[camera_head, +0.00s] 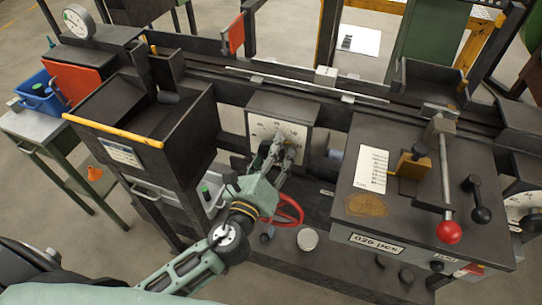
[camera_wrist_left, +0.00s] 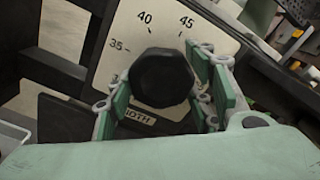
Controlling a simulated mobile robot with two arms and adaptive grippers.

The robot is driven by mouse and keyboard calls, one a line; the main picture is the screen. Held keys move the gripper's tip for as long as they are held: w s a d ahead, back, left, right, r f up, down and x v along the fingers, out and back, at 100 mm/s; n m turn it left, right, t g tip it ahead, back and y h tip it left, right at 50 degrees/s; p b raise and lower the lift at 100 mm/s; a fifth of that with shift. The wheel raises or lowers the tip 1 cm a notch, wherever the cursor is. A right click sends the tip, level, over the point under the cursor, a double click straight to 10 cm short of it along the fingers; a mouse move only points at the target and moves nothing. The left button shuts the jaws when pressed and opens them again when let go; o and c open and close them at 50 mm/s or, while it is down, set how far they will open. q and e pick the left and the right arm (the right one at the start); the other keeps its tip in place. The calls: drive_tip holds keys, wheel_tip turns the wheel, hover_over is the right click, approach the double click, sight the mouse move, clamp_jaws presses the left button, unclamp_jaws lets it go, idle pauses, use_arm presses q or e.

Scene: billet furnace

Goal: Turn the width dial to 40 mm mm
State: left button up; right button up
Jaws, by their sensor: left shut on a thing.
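The width dial has a pale plate (camera_head: 262,130) on a dark box in the middle of the head view. In the left wrist view its plate (camera_wrist_left: 205,38) shows marks for 35, 40 and 45, and a label partly hidden at the bottom. Its black faceted knob (camera_wrist_left: 162,78) sits in the middle of the plate. My left gripper (camera_head: 275,148) reaches the dial from below and is shut on the knob, with green-padded fingers (camera_wrist_left: 165,97) on both sides of it. I cannot make out a pointer on the knob. My right gripper is not in view.
A red handwheel (camera_head: 290,211) is just below my left gripper. A black hopper (camera_head: 150,130) with a yellow edge stands to the left. On the right, a dark console (camera_head: 410,225) carries a red-knobbed lever (camera_head: 448,232). A white cup (camera_head: 307,239) stands on the lower shelf.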

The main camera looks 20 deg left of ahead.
use_arm(q)
drive_tip(key=n+b, duration=0.1)
drive_tip(key=n, duration=0.2)
drive_tip(key=shift+f, duration=0.15)
drive_tip(key=n+b, duration=0.1)
drive_tip(key=n, duration=0.2)
drive_tip(key=shift+n, duration=0.3)
drive_tip(key=n, duration=0.2)
drive_tip(key=shift+n, duration=0.4)
drive_tip(key=n, duration=0.2)
drive_tip(key=shift+d+n+b, duration=0.1)
drive_tip(key=shift+n+b, duration=0.2)
drive_tip(key=shift+b, duration=0.05)
drive_tip(key=n, duration=0.2)
drive_tip(key=shift+n, duration=0.4)
drive_tip(key=n, duration=0.2)
drive_tip(key=shift+n+p, duration=0.3)
drive_tip(key=shift+p, duration=0.1)
drive_tip(key=n+p, duration=0.1)
drive_tip(key=n, duration=0.1)
drive_tip(key=shift+r+n, duration=0.2)
drive_tip(key=shift+n, duration=0.2)
drive_tip(key=shift+d+n+p, duration=0.1)
drive_tip(key=shift+n+p, duration=0.6)
drive_tip(key=shift+n, duration=1)
